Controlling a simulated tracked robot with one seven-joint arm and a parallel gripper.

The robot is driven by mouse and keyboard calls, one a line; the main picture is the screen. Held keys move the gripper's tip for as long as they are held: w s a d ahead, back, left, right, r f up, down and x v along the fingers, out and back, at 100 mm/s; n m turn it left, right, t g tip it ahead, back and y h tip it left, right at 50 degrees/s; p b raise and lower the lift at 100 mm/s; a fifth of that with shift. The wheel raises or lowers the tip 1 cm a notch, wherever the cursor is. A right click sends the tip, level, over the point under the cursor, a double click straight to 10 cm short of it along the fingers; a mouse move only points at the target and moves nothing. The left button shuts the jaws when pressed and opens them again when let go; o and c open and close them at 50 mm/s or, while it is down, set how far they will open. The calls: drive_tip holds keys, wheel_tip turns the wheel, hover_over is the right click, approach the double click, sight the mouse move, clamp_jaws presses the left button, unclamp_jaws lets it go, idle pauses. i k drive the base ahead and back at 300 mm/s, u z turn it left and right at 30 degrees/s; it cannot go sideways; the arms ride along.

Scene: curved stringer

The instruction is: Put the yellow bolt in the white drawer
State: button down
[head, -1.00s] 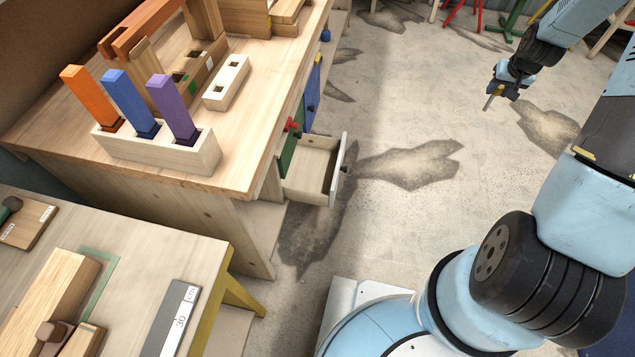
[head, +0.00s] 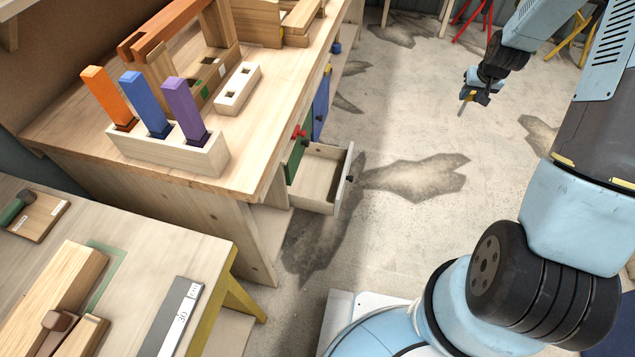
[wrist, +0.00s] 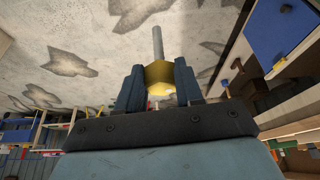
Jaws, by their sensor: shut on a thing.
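The yellow bolt (wrist: 158,76) shows in the wrist view, its yellow hexagonal head between my two fingers and its grey shank pointing away. In the head view my gripper (head: 470,96) is at the upper right, above open floor, with the bolt's shank hanging below it. My gripper is shut on the bolt. The white drawer (head: 320,178) stands open at the bench's right side, below and to the left of my gripper. Its visible inside looks empty. My gripper is well apart from it.
The workbench (head: 190,180) carries a block with orange, blue and purple pegs (head: 165,150) and a pale block with square holes (head: 237,88). Green and blue drawer fronts (head: 321,100) sit beside the open drawer. A lower table (head: 130,250) is at front left. Floor between drawer and gripper is clear.

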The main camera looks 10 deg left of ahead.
sight(321, 183)
drive_tip(key=k, duration=0.6)
drive_tip(key=u, duration=0.3)
drive_tip(key=i, duration=1.55)
drive_tip(key=z, duration=0.2)
